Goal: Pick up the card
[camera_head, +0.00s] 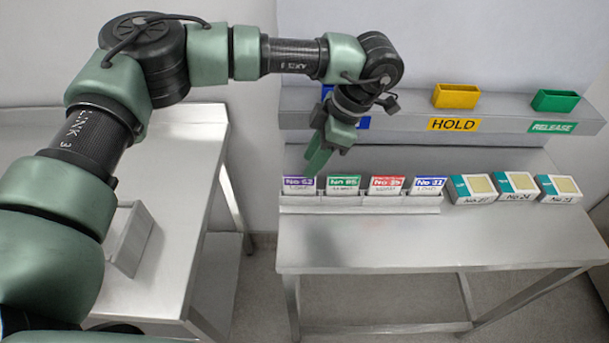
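Several cards stand upright in a grey rack (360,203) on the steel table. From left to right they are a purple-topped card (300,184), a green-topped card (343,185), a red-topped card (386,185) and a blue-topped card (429,185). My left gripper (317,160) points down above and behind the purple and green cards, apart from them as far as I can tell. Its fingers overlap from this angle, so their opening is unclear. No card shows in it. My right gripper is not in view.
Several teal-and-white boxes (515,187) lie right of the rack. A shelf (400,108) behind carries a yellow holder (456,95) labelled HOLD, a green holder (555,101) labelled RELEASE and a blue one mostly hidden by my arm. The table (420,245) is clear in front.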

